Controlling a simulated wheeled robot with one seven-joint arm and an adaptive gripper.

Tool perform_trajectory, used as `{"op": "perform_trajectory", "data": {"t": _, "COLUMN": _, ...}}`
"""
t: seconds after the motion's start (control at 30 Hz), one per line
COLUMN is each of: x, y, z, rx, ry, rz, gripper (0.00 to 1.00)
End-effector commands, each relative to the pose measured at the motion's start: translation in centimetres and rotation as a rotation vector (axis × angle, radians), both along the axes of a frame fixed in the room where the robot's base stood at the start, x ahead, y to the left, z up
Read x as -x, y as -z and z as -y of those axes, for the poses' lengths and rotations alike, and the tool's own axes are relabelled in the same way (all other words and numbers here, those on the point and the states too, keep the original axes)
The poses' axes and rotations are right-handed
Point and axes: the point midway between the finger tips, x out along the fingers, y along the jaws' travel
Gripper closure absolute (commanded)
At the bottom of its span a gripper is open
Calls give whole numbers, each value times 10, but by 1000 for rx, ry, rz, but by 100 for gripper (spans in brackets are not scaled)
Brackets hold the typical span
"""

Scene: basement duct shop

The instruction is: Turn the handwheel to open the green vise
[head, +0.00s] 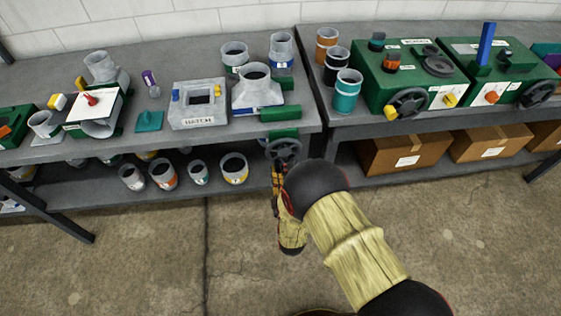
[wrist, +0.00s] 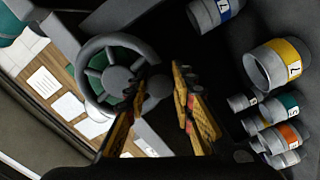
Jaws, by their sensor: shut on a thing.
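The green vise (head: 280,113) is mounted at the front right edge of the left bench. Its dark grey handwheel (head: 287,150) hangs at the bench front and shows as a spoked ring in the wrist view (wrist: 92,62). My gripper (head: 278,172) reaches up to the wheel from below, its yellow-black fingers partly hidden by my wrist. In the wrist view my gripper (wrist: 160,82) has its fingertips on either side of a grey knob at the wheel's rim and is shut on it. The gap between the vise jaws is hard to make out.
A grey hopper fitting (head: 256,90) stands right behind the vise. A grey square box (head: 199,104) is to its left. Several pipe pieces (head: 163,173) stand on the lower shelf. The right bench holds green machines (head: 398,75). The floor in front is clear.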

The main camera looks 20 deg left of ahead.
Motion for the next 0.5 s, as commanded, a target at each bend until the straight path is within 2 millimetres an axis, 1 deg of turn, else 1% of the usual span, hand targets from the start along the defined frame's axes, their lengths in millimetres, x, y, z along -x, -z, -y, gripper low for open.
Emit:
{"op": "perform_trajectory", "data": {"t": 0.03, "x": 3, "y": 2, "z": 2, "rx": 39, "ry": -1, "rz": 21, "gripper": 100}}
{"op": "perform_trajectory", "data": {"t": 0.17, "x": 5, "y": 4, "z": 9, "rx": 144, "ry": 0, "rz": 85, "gripper": 100}}
{"op": "perform_trajectory", "data": {"t": 0.5, "x": -5, "y": 5, "z": 26, "rx": 419, "ry": 2, "rz": 254, "gripper": 100}}
